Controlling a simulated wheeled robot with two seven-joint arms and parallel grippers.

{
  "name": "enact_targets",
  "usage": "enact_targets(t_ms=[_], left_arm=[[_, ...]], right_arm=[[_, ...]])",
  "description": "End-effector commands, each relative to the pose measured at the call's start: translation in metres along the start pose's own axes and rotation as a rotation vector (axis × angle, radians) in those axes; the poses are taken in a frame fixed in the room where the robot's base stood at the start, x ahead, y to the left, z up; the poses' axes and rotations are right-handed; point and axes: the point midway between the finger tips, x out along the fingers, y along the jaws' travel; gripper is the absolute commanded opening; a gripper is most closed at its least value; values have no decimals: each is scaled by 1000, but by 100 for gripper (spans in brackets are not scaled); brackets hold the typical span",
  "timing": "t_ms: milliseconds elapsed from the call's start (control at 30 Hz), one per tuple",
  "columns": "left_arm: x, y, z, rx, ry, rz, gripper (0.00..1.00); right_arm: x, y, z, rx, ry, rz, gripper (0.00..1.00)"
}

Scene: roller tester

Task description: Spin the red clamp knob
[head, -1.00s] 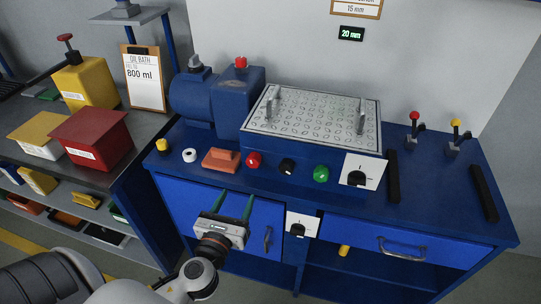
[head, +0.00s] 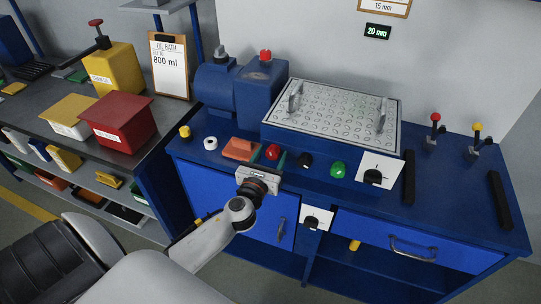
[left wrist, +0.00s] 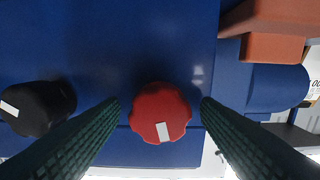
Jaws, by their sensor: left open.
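The red clamp knob (head: 272,152) is on the front of the blue bench, between an orange-red block and a black knob. In the left wrist view the red knob (left wrist: 160,112) has a lobed rim and a white mark on its lower part. My left gripper (head: 270,157) is in front of it, fingers pointing at the panel. In the left wrist view the gripper (left wrist: 158,104) is open, with one dark green ridged finger on each side of the knob. Gaps show between the fingertips and the knob. My right gripper is not in view.
The black knob (head: 305,160) and a green knob (head: 338,168) are to the right. The orange-red block (head: 240,149) is close on the left. Two levers (head: 434,130) (head: 476,140) stand at the right.

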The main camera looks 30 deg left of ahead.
Motion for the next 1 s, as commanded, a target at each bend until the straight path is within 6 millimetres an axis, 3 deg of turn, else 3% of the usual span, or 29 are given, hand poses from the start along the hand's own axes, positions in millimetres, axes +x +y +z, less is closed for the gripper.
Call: enact_targets(t_ms=[167, 467, 767, 1000], left_arm=[[0, 0, 0, -1, 0, 0, 57], [0, 0, 0, -1, 0, 0, 13], [0, 0, 0, -44, 0, 0, 13], [0, 0, 0, -187, 1, -1, 13]], right_arm=[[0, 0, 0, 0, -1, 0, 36], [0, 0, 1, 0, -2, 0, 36], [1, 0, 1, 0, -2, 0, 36], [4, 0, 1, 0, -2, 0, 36]])
